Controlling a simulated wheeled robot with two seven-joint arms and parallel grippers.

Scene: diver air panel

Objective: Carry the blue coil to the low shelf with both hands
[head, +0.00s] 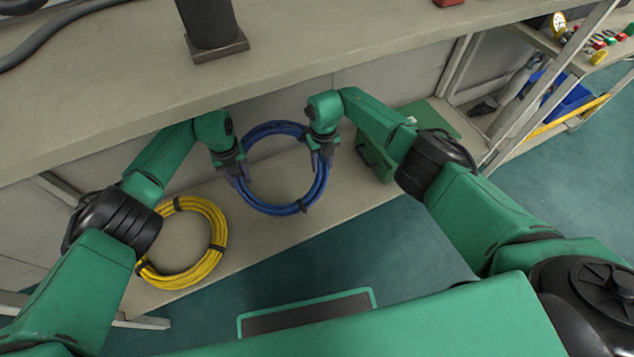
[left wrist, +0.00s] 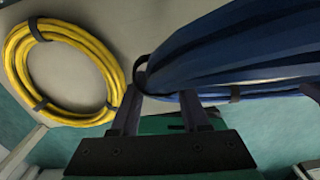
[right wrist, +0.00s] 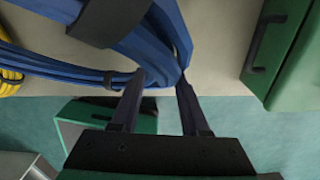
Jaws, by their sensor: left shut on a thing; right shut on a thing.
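The blue coil (head: 287,207) is a ring of blue hose with dark ties, at the low shelf (head: 190,255) under the workbench. My left gripper (head: 238,176) is shut on the coil's left side; the left wrist view shows the blue strands (left wrist: 230,50) between and beyond its fingers. My right gripper (head: 322,158) is shut on the coil's right side, and the right wrist view shows the strands (right wrist: 150,50) at its fingers. I cannot tell whether the coil touches the shelf or hangs just above it.
A yellow coil (head: 217,222) lies on the low shelf, left of the blue one. A green case (head: 375,158) stands on the shelf at the right, close to my right gripper. The workbench top (head: 110,95) overhangs the shelf. A blue bin (head: 565,98) is far right.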

